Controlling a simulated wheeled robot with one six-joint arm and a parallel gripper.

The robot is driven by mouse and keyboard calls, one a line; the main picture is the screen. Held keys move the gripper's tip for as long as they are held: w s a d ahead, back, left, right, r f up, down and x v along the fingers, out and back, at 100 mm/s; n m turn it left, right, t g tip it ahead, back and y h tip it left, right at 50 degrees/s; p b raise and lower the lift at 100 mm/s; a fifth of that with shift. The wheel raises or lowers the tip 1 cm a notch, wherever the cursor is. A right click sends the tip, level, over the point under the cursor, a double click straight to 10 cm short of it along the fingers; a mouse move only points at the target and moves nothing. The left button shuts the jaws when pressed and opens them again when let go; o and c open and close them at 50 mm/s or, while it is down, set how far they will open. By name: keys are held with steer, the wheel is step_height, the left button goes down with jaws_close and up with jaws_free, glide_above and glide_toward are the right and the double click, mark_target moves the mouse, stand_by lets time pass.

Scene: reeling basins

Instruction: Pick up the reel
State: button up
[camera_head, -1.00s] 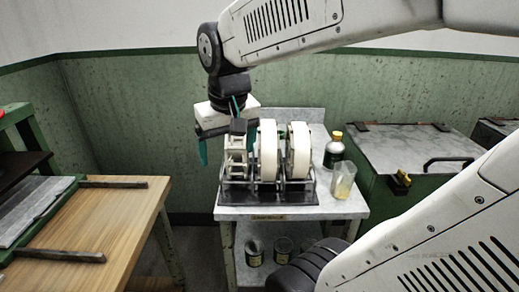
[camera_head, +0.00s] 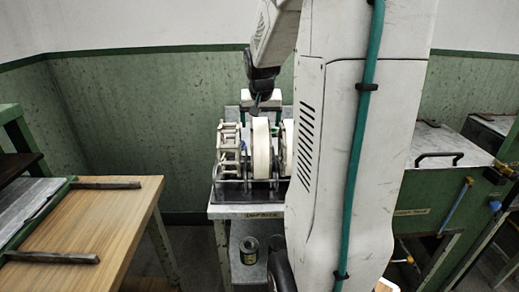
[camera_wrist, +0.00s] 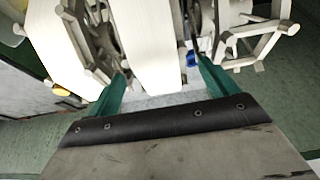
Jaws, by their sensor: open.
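A dark stand (camera_head: 232,193) on a small table holds a pale open-frame reel (camera_head: 228,150) at the left and a white solid-rimmed reel (camera_head: 261,150) beside it. Another white reel (camera_head: 288,140) to the right is partly hidden by my arm. In the wrist view my gripper (camera_wrist: 162,70) is open, with its green fingers spread on either side of a white reel rim (camera_wrist: 150,35). The open-frame reel (camera_wrist: 255,40) shows to the right there, and another white rim (camera_wrist: 62,35) to the left. Whether the fingers touch the rim I cannot tell.
A wooden-topped bench (camera_head: 95,215) stands at the left. A green cabinet (camera_head: 450,195) with a grey top and black handle is at the right. A can (camera_head: 249,250) sits on the table's lower shelf. My arm hides the table's right side.

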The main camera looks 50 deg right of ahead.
steer(key=shift+w+d+f, duration=0.15)
steer(key=shift+d+f, duration=0.05)
steer(key=shift+f, duration=0.45)
steer(key=c, duration=1.2)
steer(key=shift+o, duration=0.2)
steer(key=shift+r, duration=0.2)
step_height(320, 180, up, 28)
steer(key=shift+f, duration=0.15)
